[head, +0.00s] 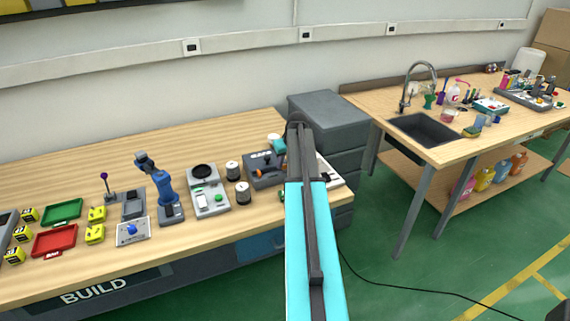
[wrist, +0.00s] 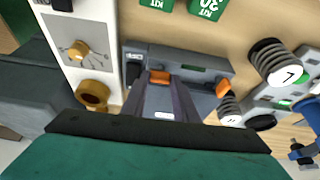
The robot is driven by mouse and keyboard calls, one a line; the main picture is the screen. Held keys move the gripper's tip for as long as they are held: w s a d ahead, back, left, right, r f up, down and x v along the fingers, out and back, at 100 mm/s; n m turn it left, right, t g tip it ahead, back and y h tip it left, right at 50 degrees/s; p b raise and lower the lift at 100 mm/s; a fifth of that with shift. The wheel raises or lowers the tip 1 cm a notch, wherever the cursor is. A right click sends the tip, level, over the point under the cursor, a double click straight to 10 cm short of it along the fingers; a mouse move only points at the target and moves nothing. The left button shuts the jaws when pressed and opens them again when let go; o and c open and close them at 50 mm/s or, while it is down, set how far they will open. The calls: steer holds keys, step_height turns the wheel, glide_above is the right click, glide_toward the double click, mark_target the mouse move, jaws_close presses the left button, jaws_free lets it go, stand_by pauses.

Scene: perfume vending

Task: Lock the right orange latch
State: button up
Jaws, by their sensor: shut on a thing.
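A grey device (wrist: 195,62) with two orange latches stands on the wooden bench in the wrist view, which looks from the opposite side to the head view. My gripper (wrist: 160,85) is shut on the orange latch (wrist: 158,77) at the left there, the right one as seen from the head. The fingers hide its lower part. The other orange latch (wrist: 222,88) stands free and tilted to one side. In the head view the device (head: 262,168) is partly hidden behind my arm, and the gripped latch cannot be made out clearly.
A white panel with an orange knob (wrist: 78,50) and an orange ring (wrist: 92,95) stands close beside the device. Spool-like cylinders (wrist: 275,62) stand on the other side. Green KIT blocks (wrist: 208,8) lie beyond. Grey drawers (head: 330,120) stand at the bench end.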

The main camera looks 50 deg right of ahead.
steer(key=shift+d+f+n+y+b, duration=0.15)
steer(key=shift+n+y+b, duration=0.65)
steer(key=shift+n, duration=0.8)
steer(key=shift+n+b, duration=0.35)
steer(key=shift+n, duration=0.05)
steer(key=shift+r, duration=0.2)
steer(key=o, duration=1.1)
steer(key=shift+c, duration=0.2)
steer(key=b+v, duration=0.3)
steer(key=v, duration=1)
steer(key=shift+s+r, duration=0.2)
steer(key=shift+r, duration=0.1)
